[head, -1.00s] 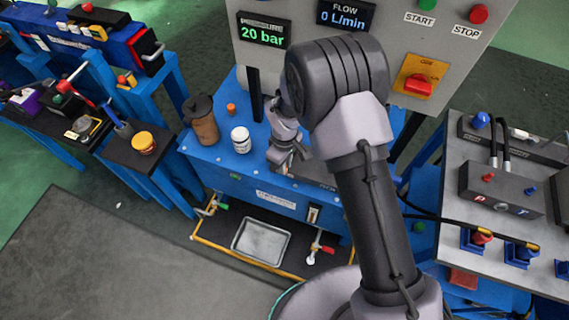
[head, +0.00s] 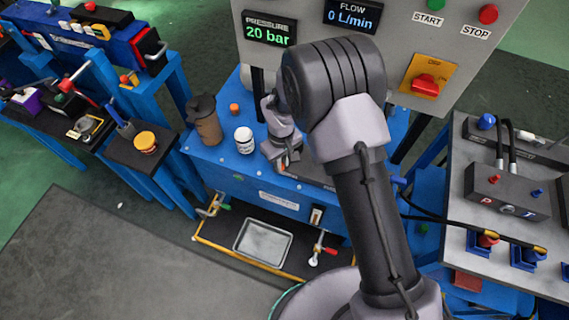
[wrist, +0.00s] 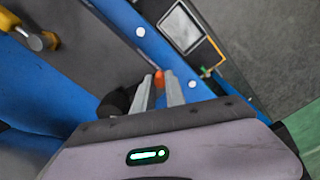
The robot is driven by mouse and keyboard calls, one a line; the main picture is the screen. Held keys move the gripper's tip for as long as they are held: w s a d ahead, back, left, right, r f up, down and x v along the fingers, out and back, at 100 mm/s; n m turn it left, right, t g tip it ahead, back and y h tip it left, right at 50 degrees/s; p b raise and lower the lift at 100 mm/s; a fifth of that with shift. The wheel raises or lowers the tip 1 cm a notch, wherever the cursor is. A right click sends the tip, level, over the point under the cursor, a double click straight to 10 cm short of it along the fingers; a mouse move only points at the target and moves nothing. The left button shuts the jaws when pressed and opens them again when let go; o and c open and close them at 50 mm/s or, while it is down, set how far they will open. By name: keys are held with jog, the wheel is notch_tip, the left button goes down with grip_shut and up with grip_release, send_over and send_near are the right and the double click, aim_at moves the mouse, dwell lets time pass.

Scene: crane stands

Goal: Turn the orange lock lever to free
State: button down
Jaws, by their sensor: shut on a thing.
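The orange lock lever (wrist: 159,78) shows as a small orange piece between my two fingertips in the wrist view; the fingers cover most of it. My gripper (wrist: 159,88) is shut on it, with one grey finger on each side. In the head view my gripper (head: 286,163) points down at the top of the blue bench (head: 222,163), right of a white jar. My arm and wrist hide most of the lever there, and its angle cannot be told.
A white jar (head: 244,141), a brown cup (head: 207,124) and an orange cap (head: 234,108) stand left of my gripper. A panel (head: 398,28) rises behind, its display reading 20 bar. A metal tray (head: 263,243) lies below the bench front.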

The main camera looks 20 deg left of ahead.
jog(key=a+m, duration=0.1)
jog(key=w+m, duration=0.1)
jog(key=m, duration=0.1)
jog(key=a+m+b, duration=0.1)
jog(key=shift+w+a, duration=0.3)
jog(key=shift+w, duration=0.05)
jog(key=shift+w+a+m+b, duration=0.15)
jog(key=shift+w+a+m, duration=0.2)
jog(key=shift+m, duration=0.4)
jog(key=shift+w+a+m+b, duration=0.15)
jog(key=shift+w+m, duration=0.25)
jog(key=shift+m, duration=0.4)
jog(key=shift+w+a+m+b, duration=0.1)
jog(key=shift+w+a+m, duration=0.25)
jog(key=shift+m, duration=0.4)
jog(key=c, duration=1.4)
grip_release()
jog(key=shift+o, duration=0.2)
notch_tip(320, 180, up, 18)
jog(key=p, duration=0.6)
jog(key=shift+f, duration=0.25)
